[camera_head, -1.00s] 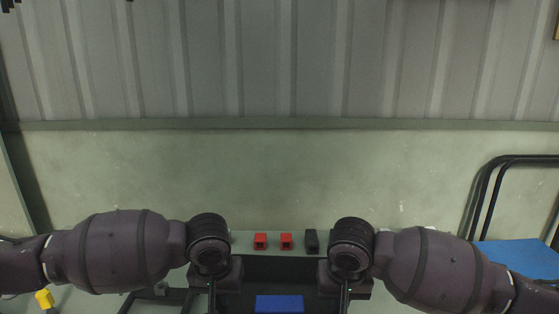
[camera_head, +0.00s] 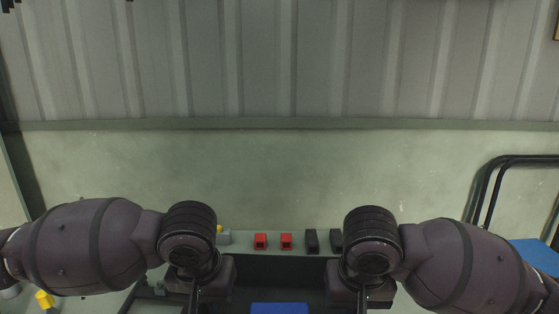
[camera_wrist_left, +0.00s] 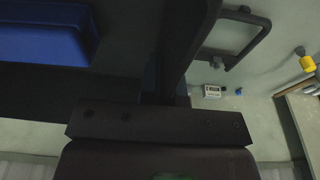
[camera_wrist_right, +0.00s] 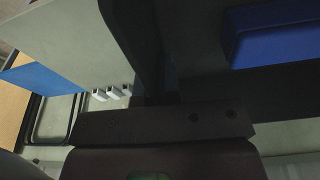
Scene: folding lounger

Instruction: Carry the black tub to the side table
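The black tub (camera_head: 262,294) is at the bottom middle of the head view, cut off by the frame edge. A blue block (camera_head: 279,309) lies in it; the tub also fills much of the left wrist view (camera_wrist_left: 50,100) and right wrist view (camera_wrist_right: 285,90). My left gripper (camera_head: 196,298) and right gripper (camera_head: 361,298) are at its left and right sides. Both appear shut on its side walls, the tub having moved with them; the fingertips are mostly hidden. I cannot identify the side table.
Behind the tub, a pale green ledge (camera_head: 265,252) carries two red parts (camera_head: 273,242), two black parts (camera_head: 323,241) and a grey-yellow item. A black tube frame (camera_head: 485,190) with a blue panel (camera_head: 535,255) stands right. A yellow object (camera_head: 45,299) is low left. A wall closes the back.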

